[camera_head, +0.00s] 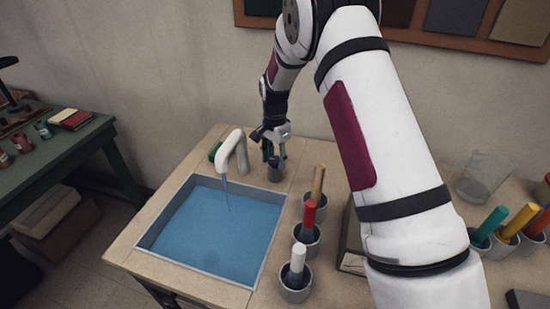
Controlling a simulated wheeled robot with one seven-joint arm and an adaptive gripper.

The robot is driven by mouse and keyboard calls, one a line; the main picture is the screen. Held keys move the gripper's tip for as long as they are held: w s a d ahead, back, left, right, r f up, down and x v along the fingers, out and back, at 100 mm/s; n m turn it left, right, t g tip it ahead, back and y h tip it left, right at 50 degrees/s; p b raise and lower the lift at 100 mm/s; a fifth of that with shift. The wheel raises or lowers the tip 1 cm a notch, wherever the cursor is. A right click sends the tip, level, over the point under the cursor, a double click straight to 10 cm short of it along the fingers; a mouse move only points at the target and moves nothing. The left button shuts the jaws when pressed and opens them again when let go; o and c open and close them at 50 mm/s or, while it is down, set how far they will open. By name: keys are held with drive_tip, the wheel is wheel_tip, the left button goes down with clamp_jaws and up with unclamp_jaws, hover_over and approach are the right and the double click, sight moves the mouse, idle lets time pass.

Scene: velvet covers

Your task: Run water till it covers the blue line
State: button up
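A square grey-rimmed basin (262,272) is set in the wooden table and holds blue water (215,235). A white curved spout (231,150) at its back edge lets a thin stream of water (226,193) fall into it. I cannot make out a blue line on the basin walls. My gripper (273,155) points down behind and right of the spout, at a small dark grey cup-like piece (276,172). Whether the fingers touch or grip it is too small to tell. A green piece (214,152) shows partly behind the spout.
Cups with a brown handle (318,182), a red handle (309,214) and a white handle (298,260) line the basin's right side. A glass jar (485,176) and more coloured handles stand at the right. A green table (75,150) is at the left.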

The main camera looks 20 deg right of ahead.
sight(275, 159)
drive_tip(key=c, duration=0.6)
drive_tip(key=shift+w+n+b, duration=0.1)
drive_tip(key=shift+n+b, duration=0.55)
drive_tip(key=shift+n, duration=0.45)
drive_tip(key=shift+o, duration=0.3)
drive_tip(key=shift+n+b, duration=0.3)
drive_tip(key=shift+n, duration=0.6)
drive_tip(key=shift+c, duration=0.2)
drive_tip(key=o, duration=1.2)
drive_tip(key=shift+r, duration=0.1)
wheel_tip(275, 159, up, 12)
drive_tip(key=shift+f, duration=0.1)
